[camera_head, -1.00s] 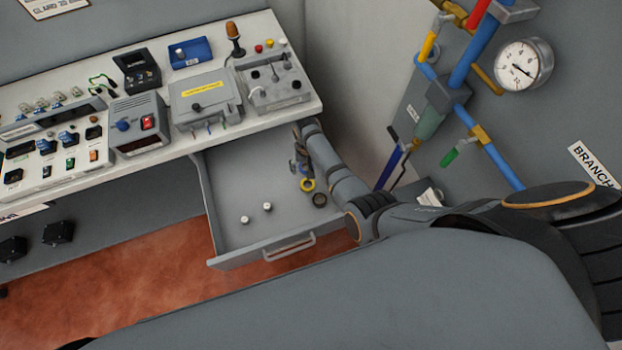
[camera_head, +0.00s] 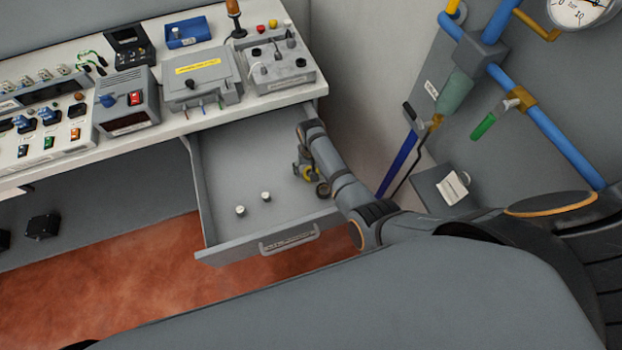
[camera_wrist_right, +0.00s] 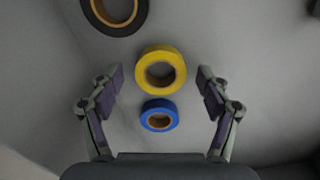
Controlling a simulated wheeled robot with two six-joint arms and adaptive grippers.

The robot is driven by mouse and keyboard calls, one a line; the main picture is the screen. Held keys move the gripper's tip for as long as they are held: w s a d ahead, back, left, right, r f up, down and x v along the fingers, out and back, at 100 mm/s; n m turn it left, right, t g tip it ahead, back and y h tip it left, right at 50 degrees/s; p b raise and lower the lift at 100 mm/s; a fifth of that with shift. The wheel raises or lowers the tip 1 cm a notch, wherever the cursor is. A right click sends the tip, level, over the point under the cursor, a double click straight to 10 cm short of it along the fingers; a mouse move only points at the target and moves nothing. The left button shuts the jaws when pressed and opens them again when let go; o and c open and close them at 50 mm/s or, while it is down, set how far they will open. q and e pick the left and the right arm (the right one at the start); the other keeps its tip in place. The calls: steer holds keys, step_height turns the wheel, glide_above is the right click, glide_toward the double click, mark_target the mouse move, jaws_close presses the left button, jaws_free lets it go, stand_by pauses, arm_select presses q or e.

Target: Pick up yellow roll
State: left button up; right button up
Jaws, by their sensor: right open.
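The yellow roll (camera_wrist_right: 161,56) lies flat in the open grey drawer (camera_head: 225,165), with its hole showing. In the right wrist view it sits ahead of and between the fingertips of my right gripper (camera_wrist_right: 159,85). The gripper is open, with one finger on each side and no visible contact. In the head view the gripper (camera_head: 303,170) is low in the drawer's right part, and only a little of the yellow roll (camera_head: 309,173) shows beside it. My left gripper is not in view.
A smaller blue roll (camera_wrist_right: 159,115) lies just beside the yellow one, also between the fingers. A black roll (camera_wrist_right: 114,12) lies farther off. Two small white cylinders (camera_head: 240,210) stand in the drawer. The drawer's front wall (camera_head: 262,242) and the wall on the right are close.

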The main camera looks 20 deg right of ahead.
steer(key=shift+c, duration=0.5)
steer(key=c, duration=0.9)
steer(key=shift+c, duration=0.4)
steer(key=shift+r+p, duration=0.1)
steer(key=shift+p, duration=0.2)
